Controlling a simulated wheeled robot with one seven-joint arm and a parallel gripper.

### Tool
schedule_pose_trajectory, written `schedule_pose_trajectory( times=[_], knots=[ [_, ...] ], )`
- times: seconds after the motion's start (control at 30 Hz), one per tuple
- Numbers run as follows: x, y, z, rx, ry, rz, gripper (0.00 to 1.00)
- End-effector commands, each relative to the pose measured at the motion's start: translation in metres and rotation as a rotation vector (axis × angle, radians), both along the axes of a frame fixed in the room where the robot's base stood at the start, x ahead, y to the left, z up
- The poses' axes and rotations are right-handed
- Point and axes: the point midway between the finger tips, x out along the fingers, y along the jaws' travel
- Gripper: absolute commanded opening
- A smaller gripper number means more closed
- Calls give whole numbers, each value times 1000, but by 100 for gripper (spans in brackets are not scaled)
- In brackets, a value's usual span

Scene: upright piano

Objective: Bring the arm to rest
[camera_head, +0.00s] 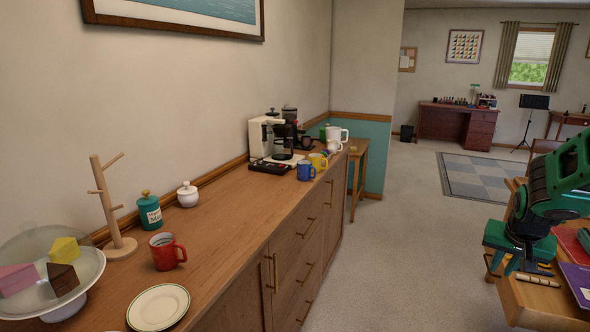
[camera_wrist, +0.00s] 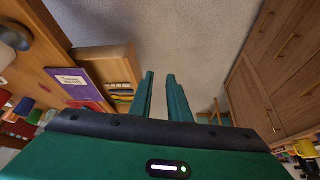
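My arm, in green and black, comes in at the right edge of the head view. My gripper (camera_head: 505,266) hangs low there, in front of a wooden desk on the right. In the wrist view the two green fingers of my gripper (camera_wrist: 160,82) stand a little apart with bare floor visible between them. Nothing is held between them.
The desk (camera_head: 535,300) is close to my gripper, with a purple book (camera_head: 577,281) on it. A long wooden sideboard (camera_head: 225,235) on the left bears a red mug (camera_head: 164,252), a mug tree and a coffee maker. Open carpet (camera_head: 405,240) lies between.

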Motion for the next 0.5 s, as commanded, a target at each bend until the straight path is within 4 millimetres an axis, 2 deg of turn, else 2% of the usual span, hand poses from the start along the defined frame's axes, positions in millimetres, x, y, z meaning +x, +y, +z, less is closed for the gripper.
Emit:
schedule_pose_trajectory(
  times=[0.03,0.3,0.4,0.5],
  knots=[
    [-21,9,8,13,29,5,16],
    [-142,65,25,131,228,45,16],
    [-184,85,28,183,291,66,16],
    [-217,102,30,227,342,87,16]
  ],
)
